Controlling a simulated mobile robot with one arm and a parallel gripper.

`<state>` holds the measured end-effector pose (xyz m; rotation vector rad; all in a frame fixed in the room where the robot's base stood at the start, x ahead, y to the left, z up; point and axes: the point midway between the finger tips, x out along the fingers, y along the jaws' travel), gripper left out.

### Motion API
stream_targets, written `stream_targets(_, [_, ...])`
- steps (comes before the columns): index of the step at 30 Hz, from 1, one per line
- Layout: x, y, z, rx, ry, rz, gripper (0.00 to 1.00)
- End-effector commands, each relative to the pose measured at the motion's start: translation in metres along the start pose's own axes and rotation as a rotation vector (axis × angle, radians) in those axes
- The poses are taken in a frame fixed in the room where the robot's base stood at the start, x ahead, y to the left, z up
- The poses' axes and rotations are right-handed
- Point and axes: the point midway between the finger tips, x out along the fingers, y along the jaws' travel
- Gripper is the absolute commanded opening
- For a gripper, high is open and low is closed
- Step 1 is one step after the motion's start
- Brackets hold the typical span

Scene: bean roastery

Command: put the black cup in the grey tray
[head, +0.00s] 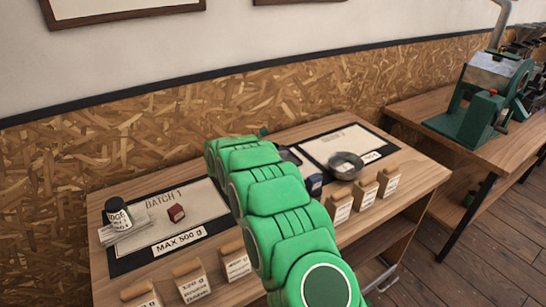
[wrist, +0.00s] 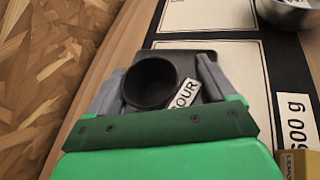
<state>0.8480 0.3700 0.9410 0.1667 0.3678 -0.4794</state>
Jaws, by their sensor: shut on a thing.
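In the wrist view the black cup (wrist: 150,84) is between the two grey fingers of my gripper (wrist: 160,65), its round mouth facing the camera. My gripper is shut on it. The grey tray (wrist: 188,60), dark and flat with rounded corners, shows behind and to the right of the cup. A white label ending in "OUR" (wrist: 185,93) shows beside the cup, partly covered. I cannot tell whether the cup touches the tray or is held above it. In the head view my green arm hides the cup and gripper; a dark edge shows just right of the arm.
A metal bowl (head: 346,165) stands on the right-hand mat (head: 322,147). Several labelled bags line the front edge. A jar (head: 119,213) and a red box (head: 176,213) are at left.

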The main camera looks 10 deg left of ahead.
Motion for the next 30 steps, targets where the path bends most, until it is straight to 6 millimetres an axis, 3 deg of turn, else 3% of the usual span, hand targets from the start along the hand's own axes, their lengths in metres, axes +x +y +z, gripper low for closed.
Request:
stream_targets(7, [0.005,0.004,-0.006,0.000,-0.001,0.000,0.51])
stream_targets(16, [0.015,0.001,-0.030,0.001,0.000,0.000,0.51])
stream_targets(29, [0.018,0.000,-0.033,0.000,-0.002,-0.001,0.51])
stream_targets(30, [0.017,0.001,-0.034,0.000,-0.001,-0.001,0.87])
